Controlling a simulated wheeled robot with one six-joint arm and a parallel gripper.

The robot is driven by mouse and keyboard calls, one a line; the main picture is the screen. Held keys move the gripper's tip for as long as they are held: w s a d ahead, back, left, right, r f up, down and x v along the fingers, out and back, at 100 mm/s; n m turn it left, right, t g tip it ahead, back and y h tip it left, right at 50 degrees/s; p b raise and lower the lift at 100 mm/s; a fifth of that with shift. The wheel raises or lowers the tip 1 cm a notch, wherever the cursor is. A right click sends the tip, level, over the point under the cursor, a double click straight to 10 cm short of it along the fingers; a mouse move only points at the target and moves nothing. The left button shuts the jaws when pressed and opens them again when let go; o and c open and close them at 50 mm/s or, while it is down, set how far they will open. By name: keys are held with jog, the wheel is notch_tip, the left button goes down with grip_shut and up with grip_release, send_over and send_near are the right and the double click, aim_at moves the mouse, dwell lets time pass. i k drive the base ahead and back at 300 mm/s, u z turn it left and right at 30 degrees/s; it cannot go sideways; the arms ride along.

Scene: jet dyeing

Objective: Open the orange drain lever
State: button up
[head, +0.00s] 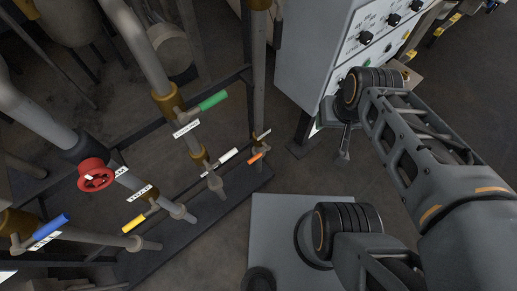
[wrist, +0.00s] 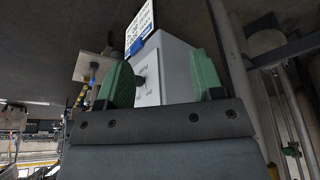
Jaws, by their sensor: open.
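The orange drain lever (head: 259,154) is a small handle low on the pipework, right of centre in the head view. It sits at the foot of a vertical pipe, beside the dark base rail. My gripper (head: 343,152) points down to the right of the lever, clearly apart from it, in front of the control cabinet. In the wrist view my gripper (wrist: 164,80) shows two green finger pads spread wide with nothing between them. I cannot clearly make out the orange lever in the wrist view.
Other controls are a green lever (head: 213,101), a red handwheel (head: 95,175), a yellow lever (head: 134,222) and a blue lever (head: 50,227). The white control cabinet (head: 318,50) stands behind my gripper; it also shows in the wrist view (wrist: 165,65). Floor between pipes and gripper is clear.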

aim_at(260, 154)
jog(key=u, duration=0.4)
jog(key=k, duration=0.15)
jog(key=u, duration=0.4)
